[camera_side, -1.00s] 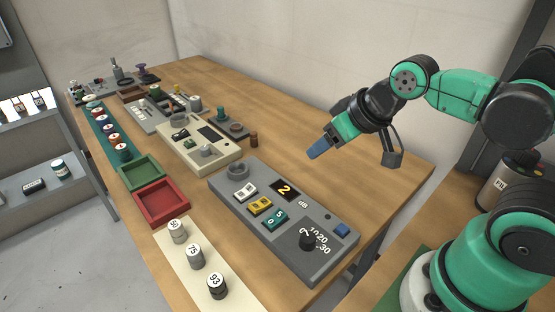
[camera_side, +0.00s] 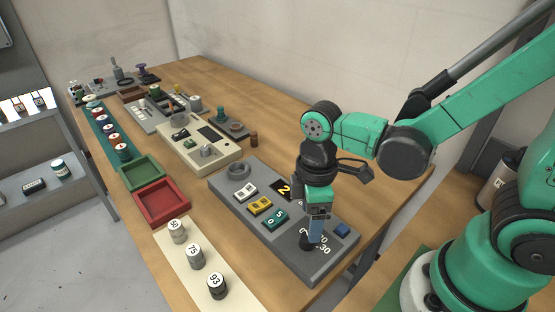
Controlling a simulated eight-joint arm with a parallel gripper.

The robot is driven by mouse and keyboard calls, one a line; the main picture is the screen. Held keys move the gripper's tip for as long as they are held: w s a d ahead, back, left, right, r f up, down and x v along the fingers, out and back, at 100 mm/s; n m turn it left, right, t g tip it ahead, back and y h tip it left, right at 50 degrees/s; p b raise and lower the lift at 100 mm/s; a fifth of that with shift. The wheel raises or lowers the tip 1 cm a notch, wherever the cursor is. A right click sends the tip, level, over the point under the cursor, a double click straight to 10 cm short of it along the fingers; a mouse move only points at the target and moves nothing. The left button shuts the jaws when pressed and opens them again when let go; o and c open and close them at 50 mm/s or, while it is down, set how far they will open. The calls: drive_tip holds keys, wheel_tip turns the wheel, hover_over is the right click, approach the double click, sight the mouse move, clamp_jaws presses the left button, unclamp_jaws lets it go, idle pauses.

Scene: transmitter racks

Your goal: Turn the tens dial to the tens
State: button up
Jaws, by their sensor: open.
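The tens dial (camera_side: 306,244) is a small black knob on the near right end of the grey panel (camera_side: 262,222). White numbers are printed around it; a 0 and a 30 show, and the others are partly hidden by my gripper. My gripper (camera_side: 315,238) points straight down with its blue-grey fingers at the dial, open. I cannot tell whether the fingers touch the knob. The knob's pointer is hidden.
Numbered cylinders (camera_side: 195,256) stand on a cream strip at left. A red tray (camera_side: 162,203) lies behind them.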

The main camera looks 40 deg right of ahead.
drive_tip(key=shift+f, duration=2.45)
drive_tip(key=shift+c, duration=0.2)
